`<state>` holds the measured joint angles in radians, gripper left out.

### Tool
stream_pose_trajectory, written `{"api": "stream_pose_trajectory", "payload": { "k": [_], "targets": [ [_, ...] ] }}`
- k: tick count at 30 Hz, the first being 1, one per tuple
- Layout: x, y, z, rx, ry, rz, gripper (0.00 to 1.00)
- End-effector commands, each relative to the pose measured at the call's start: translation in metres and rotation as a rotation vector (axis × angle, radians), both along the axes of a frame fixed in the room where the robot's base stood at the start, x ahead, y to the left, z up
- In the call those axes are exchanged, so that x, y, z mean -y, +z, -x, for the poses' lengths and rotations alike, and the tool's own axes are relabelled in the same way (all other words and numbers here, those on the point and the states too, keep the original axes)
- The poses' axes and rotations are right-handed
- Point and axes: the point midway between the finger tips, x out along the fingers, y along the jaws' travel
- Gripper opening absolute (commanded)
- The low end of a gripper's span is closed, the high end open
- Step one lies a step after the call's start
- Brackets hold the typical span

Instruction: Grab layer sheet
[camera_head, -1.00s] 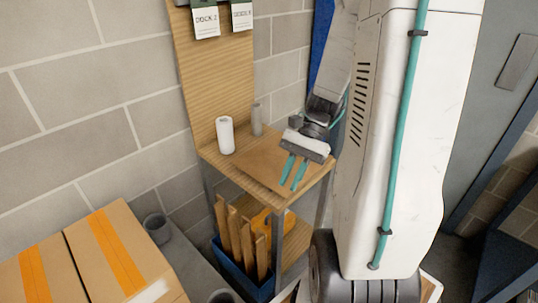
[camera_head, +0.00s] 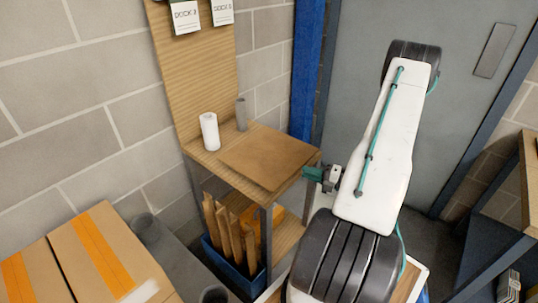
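The layer sheet, a flat brown square (camera_head: 265,156), lies on the wooden top of a small stand (camera_head: 203,158). Its right corner reaches the stand's right edge. My gripper (camera_head: 312,173), with teal fingers, is at that right edge, close to the sheet's right side and seen side-on. Whether the fingers touch the sheet, and how far apart they are, I cannot tell.
A white roll (camera_head: 209,132) and a grey cylinder (camera_head: 241,114) stand behind the sheet. Below, a blue bin (camera_head: 228,267) holds wooden slats. A taped carton (camera_head: 60,262) is at the lower left. A grey door (camera_head: 365,70) is behind my arm.

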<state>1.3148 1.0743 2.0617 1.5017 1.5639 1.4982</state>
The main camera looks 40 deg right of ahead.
Motion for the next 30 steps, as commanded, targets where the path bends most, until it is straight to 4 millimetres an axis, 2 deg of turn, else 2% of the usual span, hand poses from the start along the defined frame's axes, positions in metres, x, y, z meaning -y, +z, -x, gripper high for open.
{"api": "stream_pose_trajectory", "payload": {
  "k": [5, 21, 29, 30],
  "targets": [
    [0.0, 0.002, -0.007, -0.017, -0.008, -0.077, 0.17],
    [-0.025, 0.001, -0.071, -0.018, -0.004, -0.077, 0.17],
    [-0.026, 0.001, -0.075, -0.018, -0.007, -0.077, 0.17],
    [-0.026, 0.001, -0.074, -0.018, -0.007, -0.077, 0.14]
  ]
}}
